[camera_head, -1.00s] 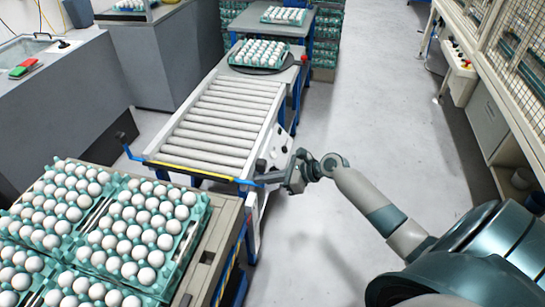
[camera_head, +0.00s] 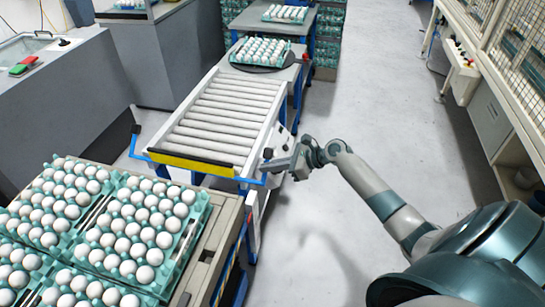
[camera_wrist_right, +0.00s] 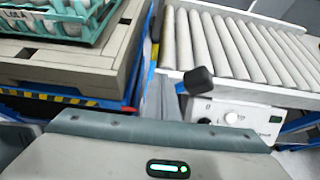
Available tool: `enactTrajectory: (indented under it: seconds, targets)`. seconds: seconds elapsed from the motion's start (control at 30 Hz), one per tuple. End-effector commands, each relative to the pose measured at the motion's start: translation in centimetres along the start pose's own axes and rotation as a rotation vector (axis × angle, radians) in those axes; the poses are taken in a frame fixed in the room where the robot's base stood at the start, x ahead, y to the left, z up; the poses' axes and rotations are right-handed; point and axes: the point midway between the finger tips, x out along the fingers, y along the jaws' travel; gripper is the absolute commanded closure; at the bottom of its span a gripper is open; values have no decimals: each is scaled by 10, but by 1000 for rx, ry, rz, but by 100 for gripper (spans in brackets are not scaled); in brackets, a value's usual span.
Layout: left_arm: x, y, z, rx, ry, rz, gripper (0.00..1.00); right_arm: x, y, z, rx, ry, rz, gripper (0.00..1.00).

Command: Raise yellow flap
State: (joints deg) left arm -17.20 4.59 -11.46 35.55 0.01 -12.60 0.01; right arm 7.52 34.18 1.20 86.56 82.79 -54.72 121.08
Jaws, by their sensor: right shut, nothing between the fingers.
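The yellow flap (camera_head: 192,164) spans the near end of the roller conveyor, its yellow face showing as a broad band tilted up. A blue bar with black-knobbed ends runs along it; the left knob (camera_head: 136,129) and right knob (camera_head: 268,153) both stand up. My right gripper (camera_head: 272,165) is shut and empty, beside the right knob at the flap's right end; I cannot tell whether they touch. In the right wrist view the black knob (camera_wrist_right: 198,80) stands before the gripper body; the flap is not clearly visible there. My left gripper is not in view.
The roller conveyor (camera_head: 166,133) leads back to a turntable carrying a tray of eggs (camera_head: 285,63). A pallet (camera_head: 208,258) with several egg trays is at the near left. A white control box (camera_wrist_right: 235,117) is on the conveyor's side. The floor (camera_head: 370,120) to the right is clear.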

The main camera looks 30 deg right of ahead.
Motion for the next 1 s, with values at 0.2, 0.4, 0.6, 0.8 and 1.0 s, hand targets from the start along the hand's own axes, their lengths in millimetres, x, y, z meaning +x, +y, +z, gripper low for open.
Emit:
enactTrajectory:
  seconds: [0.2,0.4,0.6,0.8,1.0]
  targets:
    - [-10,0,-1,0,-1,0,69,-14,4,-8,2,2,1,100]
    - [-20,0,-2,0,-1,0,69,-32,8,-17,2,2,1,100]
    - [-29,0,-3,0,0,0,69,-49,12,-26,2,2,1,100]
    - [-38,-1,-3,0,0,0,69,-66,16,-35,2,2,0,100]
    - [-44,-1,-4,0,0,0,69,-82,19,-45,2,2,0,100]
